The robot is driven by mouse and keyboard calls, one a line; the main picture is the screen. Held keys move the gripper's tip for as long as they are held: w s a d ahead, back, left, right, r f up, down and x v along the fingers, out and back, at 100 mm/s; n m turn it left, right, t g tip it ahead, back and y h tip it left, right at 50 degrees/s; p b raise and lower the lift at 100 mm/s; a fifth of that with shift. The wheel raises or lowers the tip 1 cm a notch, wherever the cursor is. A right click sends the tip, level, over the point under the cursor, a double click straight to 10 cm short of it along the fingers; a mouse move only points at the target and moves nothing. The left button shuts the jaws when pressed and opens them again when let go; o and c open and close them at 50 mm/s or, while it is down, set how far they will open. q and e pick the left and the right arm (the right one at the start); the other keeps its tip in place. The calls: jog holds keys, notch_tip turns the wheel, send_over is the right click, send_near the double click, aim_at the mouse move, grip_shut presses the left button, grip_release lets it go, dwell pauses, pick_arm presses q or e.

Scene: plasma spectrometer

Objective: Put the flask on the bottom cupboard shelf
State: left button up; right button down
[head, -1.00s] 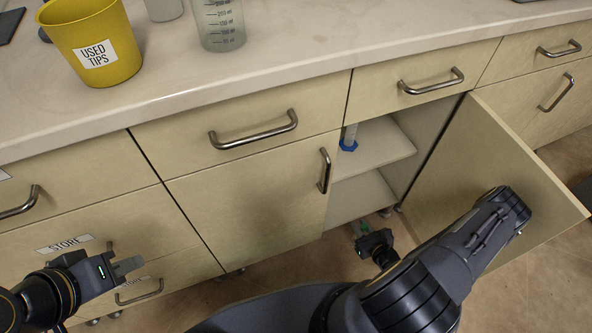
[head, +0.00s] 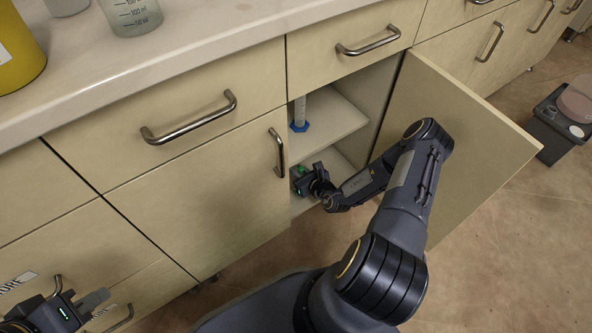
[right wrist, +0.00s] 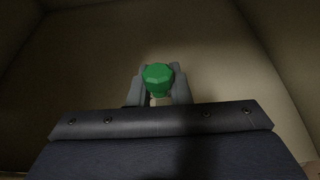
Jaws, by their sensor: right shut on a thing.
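The flask shows only as a green stopper (right wrist: 158,78) between the fingers in the right wrist view; its body is hidden. My right gripper (head: 299,181) is shut on it, and a bit of green shows there in the head view. The gripper is inside the lower compartment of the open cupboard, over the bottom shelf (head: 301,206). I cannot tell whether the flask touches the shelf. My left gripper (head: 97,302) is at the lower left, away from the cupboard, and its finger gap is unclear.
The middle shelf (head: 340,122) above holds a clear cylinder with a blue base (head: 299,126). The open door (head: 460,140) stands to the right of my right arm. The counter (head: 180,45) above carries a beaker (head: 132,14) and a yellow bin (head: 15,50).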

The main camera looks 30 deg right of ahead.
jog(key=shift+b+x, duration=0.65)
jog(key=shift+x, duration=0.35)
jog(key=shift+r, duration=0.1)
jog(key=shift+f, duration=0.2)
jog(key=c, duration=1.3)
grip_release()
jog(key=shift+c, duration=0.2)
